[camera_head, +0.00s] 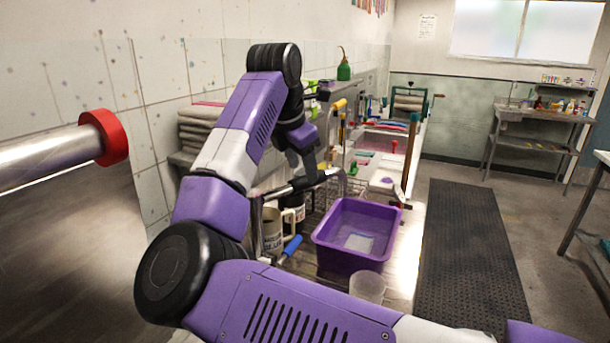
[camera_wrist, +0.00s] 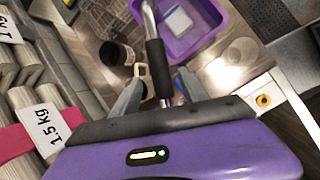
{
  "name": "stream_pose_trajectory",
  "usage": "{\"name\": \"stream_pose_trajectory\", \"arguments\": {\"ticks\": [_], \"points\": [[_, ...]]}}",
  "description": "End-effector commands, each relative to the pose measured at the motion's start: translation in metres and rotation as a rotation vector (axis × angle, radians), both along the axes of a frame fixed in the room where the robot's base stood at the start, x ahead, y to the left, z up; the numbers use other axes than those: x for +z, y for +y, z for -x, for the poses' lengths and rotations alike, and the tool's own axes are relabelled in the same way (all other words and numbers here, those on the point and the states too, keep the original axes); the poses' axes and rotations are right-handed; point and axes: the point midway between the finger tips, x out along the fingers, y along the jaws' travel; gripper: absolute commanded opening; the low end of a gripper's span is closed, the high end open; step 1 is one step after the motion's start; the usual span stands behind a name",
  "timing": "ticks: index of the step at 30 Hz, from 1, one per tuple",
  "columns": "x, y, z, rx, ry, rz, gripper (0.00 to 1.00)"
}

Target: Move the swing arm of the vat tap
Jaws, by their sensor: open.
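The swing arm (camera_head: 282,191) of the vat tap is a silver pipe. Its end bends over toward a purple tub (camera_head: 318,243). In the wrist view the swing arm (camera_wrist: 149,21) carries a black grip sleeve (camera_wrist: 155,62). My gripper (camera_wrist: 158,80) is open, with one grey finger on each side of the sleeve; I cannot tell whether either touches it. In the head view my gripper (camera_head: 304,174) reaches down to the pipe from above, and its fingertips are partly hidden. A blue lever (camera_head: 292,245) sits lower, near the mugs.
A beige mug (camera_head: 272,230) and a dark-labelled mug (camera_head: 295,206) stand left of the tub, close under the pipe. A clear cup (camera_head: 367,287) stands in front of the tub. A dark floor mat (camera_head: 465,250) lies clear at right.

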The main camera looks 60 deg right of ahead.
Motion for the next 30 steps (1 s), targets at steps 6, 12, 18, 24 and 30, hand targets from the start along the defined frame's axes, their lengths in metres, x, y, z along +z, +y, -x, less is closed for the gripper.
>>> {"name": "stream_pose_trajectory", "arguments": {"ticks": [6, 12, 18, 24, 30], "points": [[-0.026, -0.013, -0.001, -0.001, 0.004, 0.002, 0.52], [-0.036, -0.017, -0.002, -0.001, 0.002, 0.001, 0.52], [-0.037, -0.017, -0.002, -0.001, 0.001, 0.002, 0.52], [-0.036, -0.017, -0.002, -0.001, 0.001, 0.002, 0.19], [-0.036, -0.017, -0.002, -0.001, 0.001, 0.002, 0.0]]}}
